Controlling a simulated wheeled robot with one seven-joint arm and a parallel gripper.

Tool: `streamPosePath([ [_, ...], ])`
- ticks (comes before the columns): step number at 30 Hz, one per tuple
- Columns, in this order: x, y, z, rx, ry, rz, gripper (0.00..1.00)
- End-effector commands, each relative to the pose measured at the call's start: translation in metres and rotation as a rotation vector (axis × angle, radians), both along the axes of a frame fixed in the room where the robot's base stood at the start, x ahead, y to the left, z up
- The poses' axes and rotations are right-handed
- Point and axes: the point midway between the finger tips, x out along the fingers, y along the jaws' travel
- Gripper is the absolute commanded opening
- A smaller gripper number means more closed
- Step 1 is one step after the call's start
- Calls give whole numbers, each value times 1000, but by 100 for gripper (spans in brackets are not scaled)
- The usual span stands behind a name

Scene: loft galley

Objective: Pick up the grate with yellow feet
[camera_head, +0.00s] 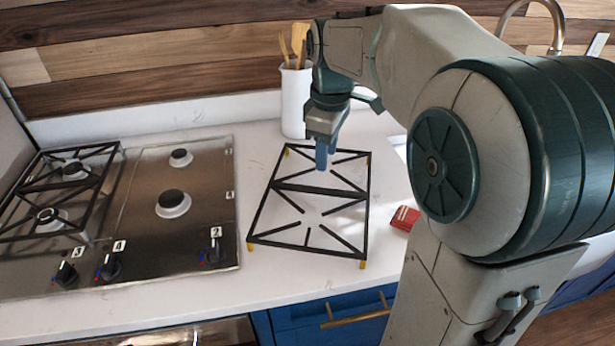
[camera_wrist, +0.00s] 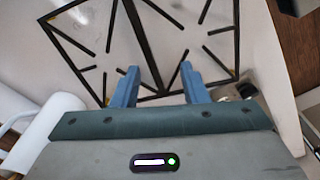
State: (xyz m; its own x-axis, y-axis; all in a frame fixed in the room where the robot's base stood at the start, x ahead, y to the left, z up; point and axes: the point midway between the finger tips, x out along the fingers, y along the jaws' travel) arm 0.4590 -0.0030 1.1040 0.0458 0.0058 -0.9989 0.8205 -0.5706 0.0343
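The black grate with yellow feet (camera_head: 300,187) lies flat on the white counter, right of the cooktop. Its yellow feet show at its corners. My gripper (camera_head: 321,165) points down over the grate's far half, close to its middle bar. In the wrist view the two blue fingers (camera_wrist: 157,78) are apart with nothing gripped. The grate's middle bar (camera_wrist: 137,35) runs toward the gap between them. I cannot tell the exact height of the fingertips above the bar. Part of the grate is hidden behind the gripper.
The steel cooktop (camera_head: 140,230) at left has another black grate (camera_head: 62,190) on its left burners and bare burners to the right. A white utensil crock (camera_head: 293,100) stands behind the gripper. A small red packet (camera_head: 405,217) lies right of the grate. The wooden wall (camera_head: 180,65) is behind.

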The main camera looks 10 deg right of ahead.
Motion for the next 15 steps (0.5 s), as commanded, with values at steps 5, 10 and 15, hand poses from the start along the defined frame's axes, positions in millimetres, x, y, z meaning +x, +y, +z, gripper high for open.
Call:
streamPosePath([
  [5, 30, 0, -10, -9, 38, 168, 40],
  [10, 37, 0, -21, -10, 50, 216, 40],
  [15, 36, 0, -54, -10, 51, 216, 40],
])
